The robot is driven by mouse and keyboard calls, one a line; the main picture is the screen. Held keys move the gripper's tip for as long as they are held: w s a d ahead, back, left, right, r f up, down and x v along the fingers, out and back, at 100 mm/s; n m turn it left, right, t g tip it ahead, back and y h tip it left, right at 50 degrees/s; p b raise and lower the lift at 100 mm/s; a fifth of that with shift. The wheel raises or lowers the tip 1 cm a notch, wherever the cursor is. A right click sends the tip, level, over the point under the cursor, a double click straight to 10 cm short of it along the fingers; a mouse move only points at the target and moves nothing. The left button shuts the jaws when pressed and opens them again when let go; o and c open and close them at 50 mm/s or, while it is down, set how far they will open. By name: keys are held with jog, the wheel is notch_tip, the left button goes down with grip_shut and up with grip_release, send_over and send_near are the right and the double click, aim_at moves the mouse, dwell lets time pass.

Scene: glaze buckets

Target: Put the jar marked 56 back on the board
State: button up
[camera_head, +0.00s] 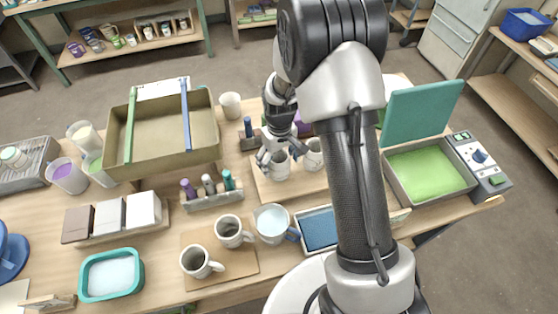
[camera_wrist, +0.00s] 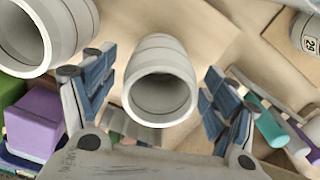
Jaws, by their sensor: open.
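My gripper (camera_head: 280,155) is open and tilted down over the board (camera_head: 262,186) at the middle of the table. A pale jar (camera_head: 279,169) stands there; in the wrist view this jar (camera_wrist: 160,88) shows its open mouth between my two spread fingers, with gaps on both sides. A second pale jar (camera_head: 314,156) stands beside it, seen at the upper left of the wrist view (camera_wrist: 45,32). A jar marked 29 (camera_wrist: 310,36) shows at the upper right of the wrist view. I cannot read a 56 on any jar.
Two mugs (camera_head: 230,230) stand on a front board (camera_head: 216,271), near a larger blue-handled jug (camera_head: 271,222). A bottle rack (camera_head: 212,200) and large bin (camera_head: 160,145) lie left.

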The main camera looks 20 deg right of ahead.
notch_tip(320, 180, up, 12)
jog(key=p, duration=0.3)
notch_tip(320, 180, up, 14)
jog(key=m+t, duration=0.1)
jog(key=t, duration=0.1)
send_over(279, 160)
jog(key=s, duration=0.8)
jog(key=s+r+m+t, duration=0.1)
jog(key=s+r, duration=0.2)
jog(key=s, duration=0.5)
jog(key=s+r+m+t, duration=0.1)
jog(key=s+r, duration=0.2)
jog(key=s, duration=0.6)
jog(key=shift+r+t, duration=0.2)
jog(key=shift+t, duration=0.2)
jog(key=shift+f+b, duration=0.95)
jog(key=shift+b, duration=0.1)
